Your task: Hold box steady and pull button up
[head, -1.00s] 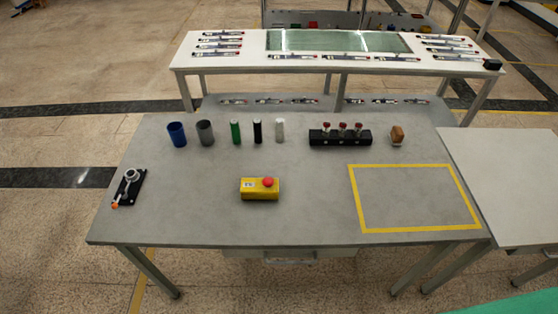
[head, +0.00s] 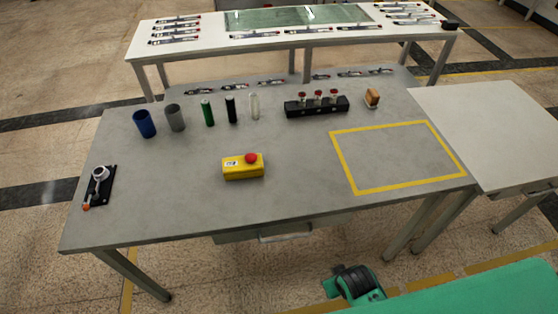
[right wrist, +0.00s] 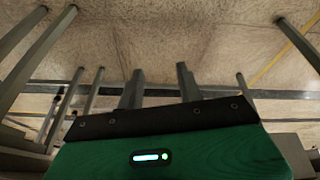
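The yellow box (head: 243,172) sits on the grey table (head: 200,215), left of the table's middle in the head view. A round red button (head: 250,158) sits on top of the box. Neither of my grippers shows in the head view, and nothing touches the box or the button.
A black lever device (head: 98,187) lies at the table's left end. Blue (head: 145,124) and grey (head: 175,118) cups, several cylinders and a black block (head: 316,107) line the back. A yellow-taped rectangle (head: 357,191) is empty. A pale table (head: 500,140) adjoins at right.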

